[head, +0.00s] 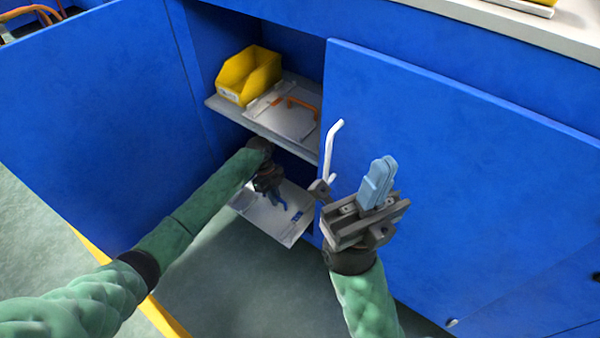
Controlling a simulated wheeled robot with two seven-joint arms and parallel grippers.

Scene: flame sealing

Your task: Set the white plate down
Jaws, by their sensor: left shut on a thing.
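A white plate (279,222) is low in the open cabinet, below the shelf, with its front part sticking out over the floor. It looks roughly level and has a small blue mark near its right edge. My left gripper (278,201) reaches in from the left and is shut on the plate, its blue fingers at the plate's upper side. My arm hides the plate's back left part. I cannot tell whether anything supports the plate from below. My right gripper (377,181) is in front of the right cabinet door, its light blue fingers together with nothing between them.
The blue cabinet has an open left door (95,110) and a right door (460,170) with a white handle (332,150). The grey shelf (235,112) above carries a yellow bin (247,75) and a flat light board (290,118) with an orange handle.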

